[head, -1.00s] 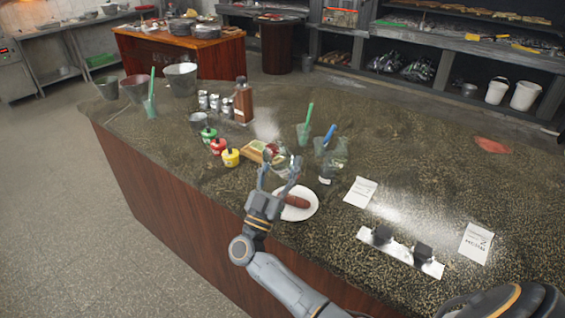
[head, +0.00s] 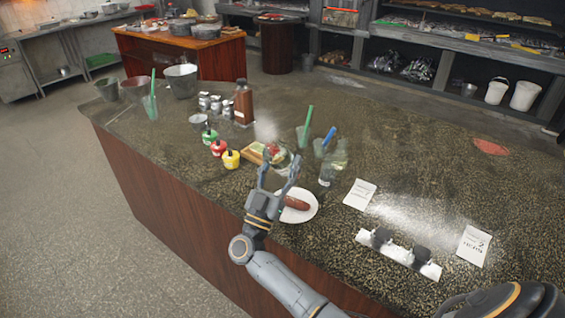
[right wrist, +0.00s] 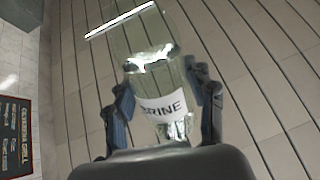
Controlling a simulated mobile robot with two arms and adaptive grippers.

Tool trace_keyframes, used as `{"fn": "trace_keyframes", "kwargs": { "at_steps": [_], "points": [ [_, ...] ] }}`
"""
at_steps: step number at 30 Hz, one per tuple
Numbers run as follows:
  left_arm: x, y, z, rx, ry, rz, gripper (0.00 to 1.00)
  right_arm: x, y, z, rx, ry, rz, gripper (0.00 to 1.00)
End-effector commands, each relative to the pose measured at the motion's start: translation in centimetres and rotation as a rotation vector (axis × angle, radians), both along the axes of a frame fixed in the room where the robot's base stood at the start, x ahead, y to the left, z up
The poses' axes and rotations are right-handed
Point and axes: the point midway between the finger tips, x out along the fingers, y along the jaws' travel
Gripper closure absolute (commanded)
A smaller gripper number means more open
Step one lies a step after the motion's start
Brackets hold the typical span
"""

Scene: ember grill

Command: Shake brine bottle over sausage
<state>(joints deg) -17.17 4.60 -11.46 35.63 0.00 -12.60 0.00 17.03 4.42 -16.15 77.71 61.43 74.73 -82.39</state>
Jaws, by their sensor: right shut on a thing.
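A brown sausage (head: 297,203) lies on a white plate (head: 297,217) near the counter's front edge. My left gripper (head: 278,172) is in front of the plate's left side in the head view, its fingers apart with nothing clearly between them. In the right wrist view, my right gripper (right wrist: 163,105) is shut on the clear brine bottle (right wrist: 150,75), with a white BRINE label facing the camera. The bottle's far end runs toward the top of that view. The right gripper and its bottle are outside the head view.
White cards (head: 360,194) and a metal strip with black blocks (head: 398,253) lie to the right. The counter's right rear is mostly clear.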

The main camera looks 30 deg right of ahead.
Motion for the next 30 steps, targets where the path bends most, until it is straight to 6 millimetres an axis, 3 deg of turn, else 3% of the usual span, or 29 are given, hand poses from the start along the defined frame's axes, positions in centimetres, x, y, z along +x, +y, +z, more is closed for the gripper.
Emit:
{"fn": "trace_keyframes", "kwargs": {
  "at_steps": [2,3,5,6,9,10,20,30],
  "points": [
    [-0.1,0.0,0.0,0.0,0.001,0.0,0.6,0.0,0.0,-0.8,0.0,0.004,-0.002,0.72],
    [0.0,0.0,-0.1,0.0,0.001,0.0,0.6,0.0,0.1,-2.7,0.0,0.012,-0.003,0.72],
    [-0.1,0.0,0.0,0.001,0.002,-0.001,0.6,0.1,0.0,-4.1,-0.001,0.007,-0.002,0.72],
    [-0.1,0.0,0.0,0.001,0.002,-0.001,0.6,0.0,0.0,-3.9,-0.001,-0.002,-0.001,0.72],
    [-0.2,0.1,0.0,0.001,0.003,-0.001,0.6,-0.1,0.0,0.0,-0.003,-0.015,0.003,0.72],
    [-0.1,0.1,0.0,0.001,0.003,-0.001,0.6,-0.1,0.0,0.4,-0.002,-0.01,0.002,0.72],
    [-0.2,0.0,0.3,0.001,0.003,-0.001,0.6,0.0,0.0,0.4,-0.001,-0.002,0.0,0.72],
    [-0.1,0.0,4.2,0.001,0.003,-0.001,0.6,0.0,0.0,4.3,0.001,-0.001,0.0,0.72]
  ]
}}
